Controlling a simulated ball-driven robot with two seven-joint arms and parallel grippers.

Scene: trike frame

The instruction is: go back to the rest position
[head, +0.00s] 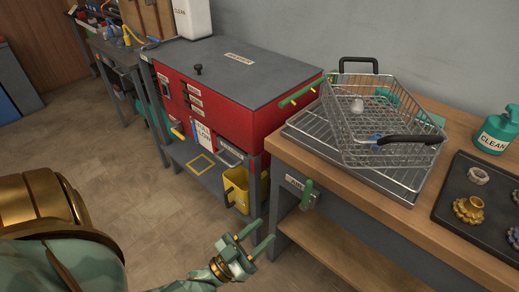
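My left gripper (262,233) is low in the middle of the head view, over the floor in front of the workbench. Its two green fingers are apart, with nothing between them. Part of my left arm comes in at the lower left. My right gripper is not in view.
A wooden workbench (345,205) on the right bears a wire basket (350,125) on a rack, a green CLEAN bottle (493,133) and a dark tray (448,196) with gear-like parts. A red machine (235,125) stands behind, with a yellow bucket (237,190) below it. Floor at left is clear.

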